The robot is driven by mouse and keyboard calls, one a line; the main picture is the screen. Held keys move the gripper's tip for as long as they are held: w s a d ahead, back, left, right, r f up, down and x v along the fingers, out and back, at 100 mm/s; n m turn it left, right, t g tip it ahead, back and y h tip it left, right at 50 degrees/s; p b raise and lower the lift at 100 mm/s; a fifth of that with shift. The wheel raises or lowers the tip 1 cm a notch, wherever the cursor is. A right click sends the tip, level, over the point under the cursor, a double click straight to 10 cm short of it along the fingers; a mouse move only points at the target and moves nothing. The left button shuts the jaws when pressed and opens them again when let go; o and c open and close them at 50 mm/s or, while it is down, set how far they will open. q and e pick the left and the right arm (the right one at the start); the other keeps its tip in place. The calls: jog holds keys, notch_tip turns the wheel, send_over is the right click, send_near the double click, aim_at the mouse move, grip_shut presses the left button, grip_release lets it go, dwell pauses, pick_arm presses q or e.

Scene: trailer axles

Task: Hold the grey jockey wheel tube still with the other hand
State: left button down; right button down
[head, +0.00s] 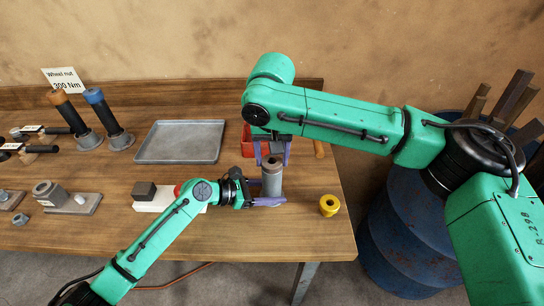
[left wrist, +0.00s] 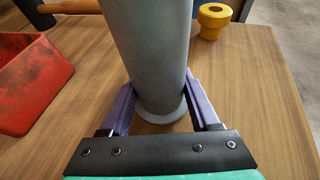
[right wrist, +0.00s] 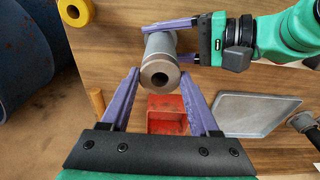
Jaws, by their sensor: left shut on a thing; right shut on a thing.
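The grey jockey wheel tube (head: 271,183) stands upright on the workbench near its front right part. It fills the middle of the left wrist view (left wrist: 150,50), with its flared foot on the wood. My left gripper (head: 268,201) is shut on the tube low down, one purple finger on each side. My right gripper (head: 272,152) comes from above and is shut on the tube's brownish top end. The right wrist view shows that top end (right wrist: 159,78), with a dark hole in it, between the right fingers.
A grey tray (head: 181,142) lies to the left. A blue drum (head: 400,235) stands right of the bench.

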aim_at(272, 162)
pick_arm(q)
jog(key=shift+s+a+f, duration=0.1)
jog(key=shift+s+f, duration=0.15)
jog(key=shift+f, duration=0.25)
pick_arm(e)
jog(key=shift+w+r, duration=0.1)
jog(key=shift+r, duration=3.6)
pick_arm(q)
jog(key=shift+c, duration=0.2)
grip_release()
pick_arm(e)
jog(key=shift+s, duration=0.2)
pick_arm(q)
jog(key=shift+r, duration=0.1)
jog(key=shift+w+r, duration=0.1)
jog(key=shift+r, duration=0.05)
